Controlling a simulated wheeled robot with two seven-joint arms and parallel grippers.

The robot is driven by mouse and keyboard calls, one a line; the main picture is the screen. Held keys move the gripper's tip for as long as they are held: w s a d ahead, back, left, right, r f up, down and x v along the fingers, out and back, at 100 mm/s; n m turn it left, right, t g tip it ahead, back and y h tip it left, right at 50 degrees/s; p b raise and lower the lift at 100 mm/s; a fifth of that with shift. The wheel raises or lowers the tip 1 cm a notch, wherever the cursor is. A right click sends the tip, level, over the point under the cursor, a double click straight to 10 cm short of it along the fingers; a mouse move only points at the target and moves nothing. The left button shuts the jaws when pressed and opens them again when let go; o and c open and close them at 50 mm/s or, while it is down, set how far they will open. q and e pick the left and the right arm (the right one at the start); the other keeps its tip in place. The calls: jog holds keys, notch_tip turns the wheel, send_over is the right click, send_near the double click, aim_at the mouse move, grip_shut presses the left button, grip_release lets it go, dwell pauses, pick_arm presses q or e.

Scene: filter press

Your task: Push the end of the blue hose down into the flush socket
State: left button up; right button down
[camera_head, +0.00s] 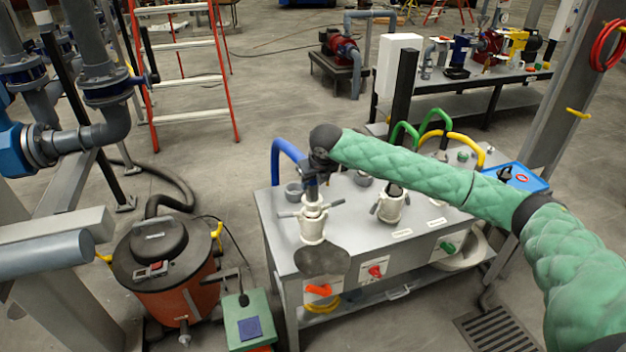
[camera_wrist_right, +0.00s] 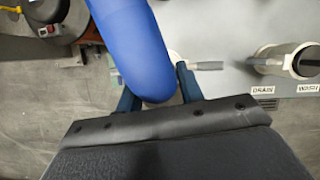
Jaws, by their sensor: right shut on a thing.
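The blue hose (camera_head: 288,151) arcs up from behind the grey bench to my right gripper (camera_head: 312,182). In the right wrist view the hose (camera_wrist_right: 136,48) runs down between the two fingers of the right gripper (camera_wrist_right: 160,90), which is shut on it. Directly below the gripper in the head view stands a white socket (camera_head: 313,226) with side levers, on the bench's left end. The hose end is hidden by the gripper, so I cannot tell whether it touches the socket. No flush label is readable. My left gripper is not in view.
A second white socket (camera_head: 390,208) with levers stands to the right on the bench (camera_head: 347,238); green and yellow hoses arc behind. DRAIN and WASH labels (camera_wrist_right: 263,90) show in the wrist view. An orange drum vacuum (camera_head: 168,290) stands left of the bench. A blue tray (camera_head: 520,178) lies at its right end.

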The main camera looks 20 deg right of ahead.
jog(key=shift+f, duration=2)
jog(key=c, duration=0.8)
grip_release()
jog(key=shift+c, duration=0.2)
